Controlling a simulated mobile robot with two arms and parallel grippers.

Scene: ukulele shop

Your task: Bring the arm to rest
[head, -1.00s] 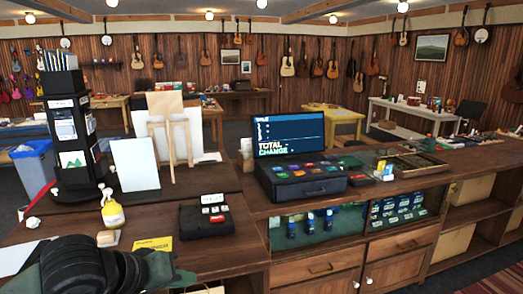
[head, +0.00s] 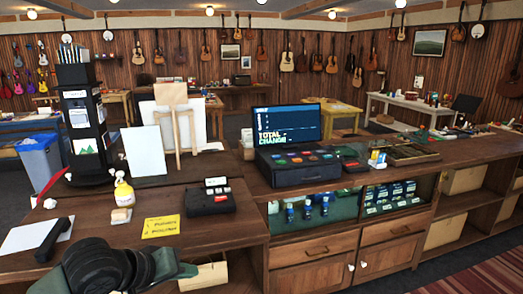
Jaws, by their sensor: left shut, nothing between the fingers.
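My left arm comes in at the bottom left of the head view, low in front of the wooden counter (head: 225,232). Its dark rounded links hide part of the counter's front edge. My left gripper (head: 186,269) is at the end of this arm, small and partly hidden. It is shut and holds nothing. It is close to the counter's front edge; I cannot tell whether it touches anything. My right gripper is not in view.
A cash register (head: 297,163) stands farther right.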

